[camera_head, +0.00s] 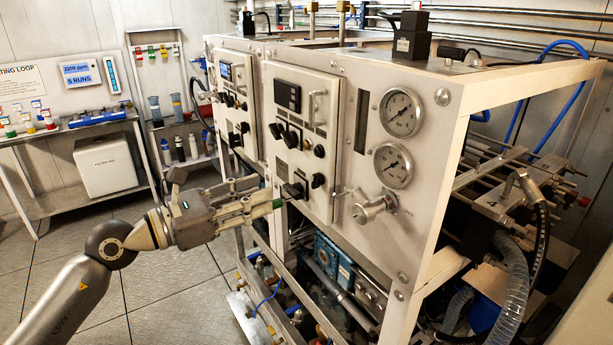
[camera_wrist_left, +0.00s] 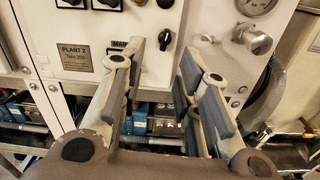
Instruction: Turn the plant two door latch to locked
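The plant two panel door (camera_head: 302,140) is the nearer white door on the machine; its PLANT 2 label (camera_wrist_left: 76,57) shows in the left wrist view. My left gripper (camera_head: 277,204) is in front of the door's lower part, left of the lever. In the left wrist view its fingers (camera_wrist_left: 157,85) are apart with nothing between them. My right gripper is not in view.
A silver valve knob (camera_head: 372,208) sticks out right of the lever, below two gauges (camera_head: 398,165). Black knobs (camera_head: 318,181) are on the door, close to my left gripper. Pipes and a blue pump (camera_head: 332,258) are below. Floor (camera_head: 165,295) is clear at left.

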